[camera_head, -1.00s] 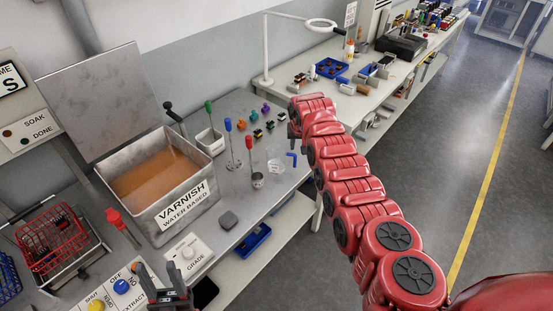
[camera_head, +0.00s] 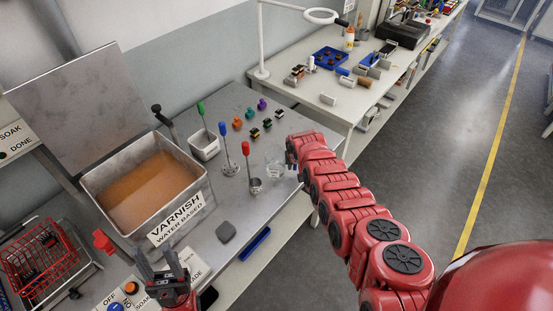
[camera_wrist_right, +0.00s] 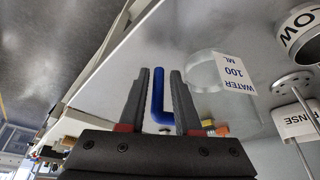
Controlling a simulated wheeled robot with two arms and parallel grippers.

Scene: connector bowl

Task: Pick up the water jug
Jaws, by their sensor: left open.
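The water jug is clear, with a white "WATER 100 ML" label and a blue L-shaped handle. In the right wrist view the jug (camera_wrist_right: 205,72) is right of centre, with its handle (camera_wrist_right: 157,95) in the gap between the fingertips of my right gripper (camera_wrist_right: 160,85). That gripper looks open, with a little space beside the handle. In the head view the jug (camera_head: 274,169) stands on the grey bench, just left of my right gripper (camera_head: 290,158), which hides the handle. My left gripper (camera_head: 160,268) is open and empty at the bench's front, below the varnish tank.
Beside the jug are a red-topped tool in a small cup (camera_head: 255,185) and a blue-topped stirrer (camera_head: 228,165). Several coloured connectors (camera_head: 253,133) lie behind. The varnish tank (camera_head: 190,190) is at left. The bench's right edge is close to the jug.

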